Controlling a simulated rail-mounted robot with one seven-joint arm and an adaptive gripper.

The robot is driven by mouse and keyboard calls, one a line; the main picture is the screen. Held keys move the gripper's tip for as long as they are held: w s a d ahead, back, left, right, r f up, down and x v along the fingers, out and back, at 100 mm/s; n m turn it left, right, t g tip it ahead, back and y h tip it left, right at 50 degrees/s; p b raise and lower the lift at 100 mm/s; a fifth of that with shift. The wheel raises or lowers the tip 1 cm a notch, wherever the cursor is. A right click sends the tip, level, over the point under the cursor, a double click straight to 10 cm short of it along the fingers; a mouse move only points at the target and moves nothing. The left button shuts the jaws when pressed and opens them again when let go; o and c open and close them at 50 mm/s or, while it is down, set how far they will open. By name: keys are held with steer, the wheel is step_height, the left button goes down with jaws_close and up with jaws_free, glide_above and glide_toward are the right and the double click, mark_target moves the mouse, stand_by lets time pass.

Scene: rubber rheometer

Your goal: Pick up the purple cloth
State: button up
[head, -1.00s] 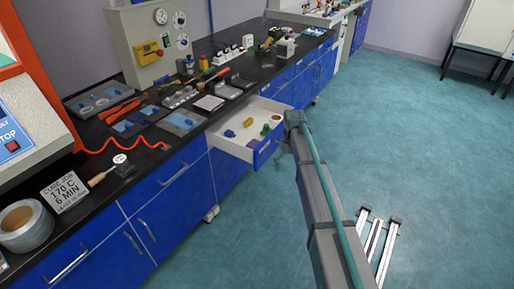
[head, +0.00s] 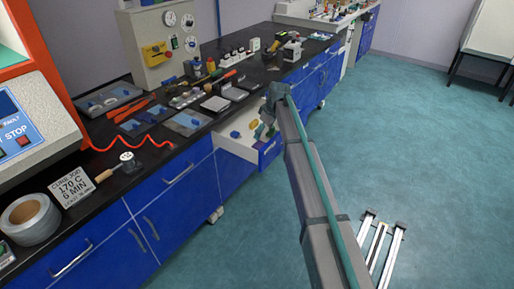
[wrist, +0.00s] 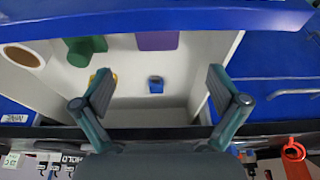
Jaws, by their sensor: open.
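The purple cloth (wrist: 157,41) lies in the open drawer, near the blue front panel (wrist: 160,18) in the wrist view. I cannot make it out clearly in the head view, where my arm and gripper cover part of the drawer. My gripper (wrist: 160,90) is open and empty, its two fingers spread wide over the drawer. The cloth is beyond the fingertips toward the drawer front, between the fingers sideways. A small blue object (wrist: 155,85) shows between the fingers.
The drawer (head: 236,143) also holds a tape roll (wrist: 22,56), a green piece (wrist: 85,47) and a yellow piece (wrist: 103,75) partly behind a finger. The black bench top (head: 130,180) above is crowded with tools. The floor (head: 420,150) at right is clear.

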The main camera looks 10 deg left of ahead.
mark_target(259, 144)
steer(key=x, duration=0.8)
steer(key=shift+w+d+p, duration=0.15)
steer(key=shift+p, duration=0.2)
steer(key=shift+c, duration=0.3)
steer(key=c, duration=1)
